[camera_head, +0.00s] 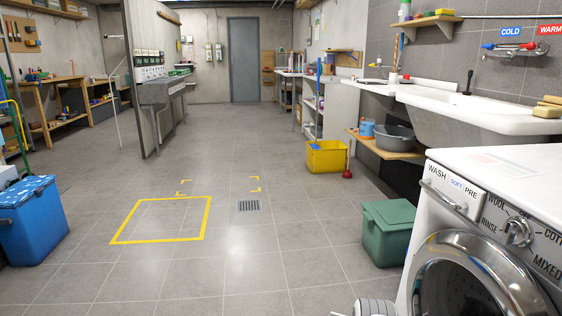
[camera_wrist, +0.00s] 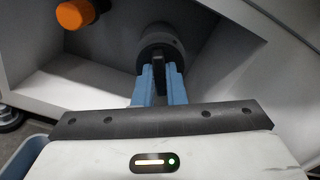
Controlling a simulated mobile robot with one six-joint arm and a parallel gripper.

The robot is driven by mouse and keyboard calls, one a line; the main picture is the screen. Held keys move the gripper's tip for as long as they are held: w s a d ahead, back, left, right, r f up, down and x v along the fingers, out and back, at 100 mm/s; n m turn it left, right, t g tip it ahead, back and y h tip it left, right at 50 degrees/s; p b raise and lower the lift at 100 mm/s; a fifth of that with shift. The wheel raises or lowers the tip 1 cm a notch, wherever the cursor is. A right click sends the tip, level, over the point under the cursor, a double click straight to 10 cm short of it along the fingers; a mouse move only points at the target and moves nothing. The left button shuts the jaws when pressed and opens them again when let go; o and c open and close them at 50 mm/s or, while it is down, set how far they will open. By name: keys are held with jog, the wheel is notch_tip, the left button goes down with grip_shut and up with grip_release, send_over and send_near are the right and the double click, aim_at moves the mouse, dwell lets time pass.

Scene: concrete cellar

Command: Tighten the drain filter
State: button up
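The drain filter (camera_wrist: 160,42) is a dark grey round cap with a flat black grip tab, in the wrist view at the top middle. It sits in a grey recess low in a white casing. My gripper (camera_wrist: 160,80) has two blue fingers, one on each side of the tab. They look closed on it, and their tips hide part of the cap. How far the filter is screwed in cannot be told. In the head view the white washing machine (camera_head: 500,190) stands at the right; the filter and my fingers do not show there.
An orange knob (camera_wrist: 75,14) is left of the filter in the recess. A blue container edge (camera_wrist: 22,158) and a dark foot (camera_wrist: 10,118) show at the lower left. In the head view a green bin (camera_head: 388,232) stands left of the machine; the tiled floor (camera_head: 250,260) is clear.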

grip_shut()
jog(key=m, duration=0.5)
jog(key=shift+m, duration=0.4)
jog(key=shift+a+m, duration=0.1)
jog(key=shift+m, duration=2.7)
